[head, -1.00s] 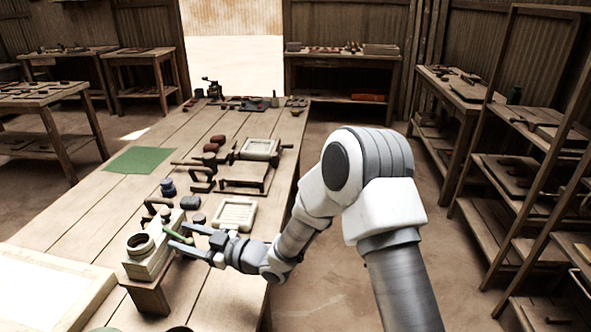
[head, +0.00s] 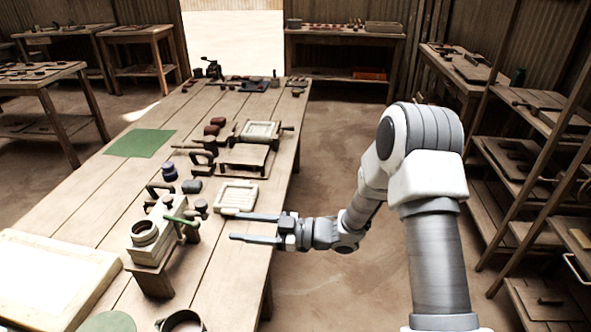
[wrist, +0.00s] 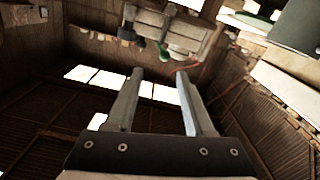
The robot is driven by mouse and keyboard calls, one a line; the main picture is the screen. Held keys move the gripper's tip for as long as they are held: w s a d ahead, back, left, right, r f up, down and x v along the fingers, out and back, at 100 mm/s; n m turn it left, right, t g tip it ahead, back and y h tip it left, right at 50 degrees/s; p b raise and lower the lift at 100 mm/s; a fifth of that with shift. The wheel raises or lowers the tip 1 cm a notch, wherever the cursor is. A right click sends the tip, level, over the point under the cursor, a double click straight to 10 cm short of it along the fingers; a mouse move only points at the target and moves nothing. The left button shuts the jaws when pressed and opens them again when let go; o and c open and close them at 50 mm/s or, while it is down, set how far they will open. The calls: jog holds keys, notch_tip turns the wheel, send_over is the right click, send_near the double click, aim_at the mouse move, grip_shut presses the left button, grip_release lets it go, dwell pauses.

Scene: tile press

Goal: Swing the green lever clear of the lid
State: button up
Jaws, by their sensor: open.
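The green lever (head: 182,221) sits at the far right end of the pale press box (head: 151,252), pointing right, away from the round dark-rimmed ring on its top (head: 146,232). I cannot tell whether the lever still overlaps the lid. My gripper (head: 235,226) is open and empty, to the right of the lever and apart from it, its fingers pointing left towards it. In the wrist view the two fingers (wrist: 158,76) are spread with nothing between them, and green parts (wrist: 164,52) show beyond their tips.
A pale framed tile mould (head: 236,196) lies just behind my gripper. Dark handled tools and a dark blue pot (head: 169,172) stand behind the press. A dark round cup (head: 182,321) is at the front edge. A green mat (head: 140,143) lies farther left.

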jog(key=w+d+r+m+t+h+p, duration=0.2)
jog(key=w+d+r+m+t+h, duration=0.2)
jog(key=w+d+r+t+h, duration=0.3)
jog(key=w+d+r, duration=0.2)
jog(key=d, duration=0.2)
jog(key=shift+w+r+t+h, duration=0.2)
jog(key=shift+r+t+h, duration=0.1)
jog(key=shift+h, duration=0.1)
jog(key=shift+d, duration=0.1)
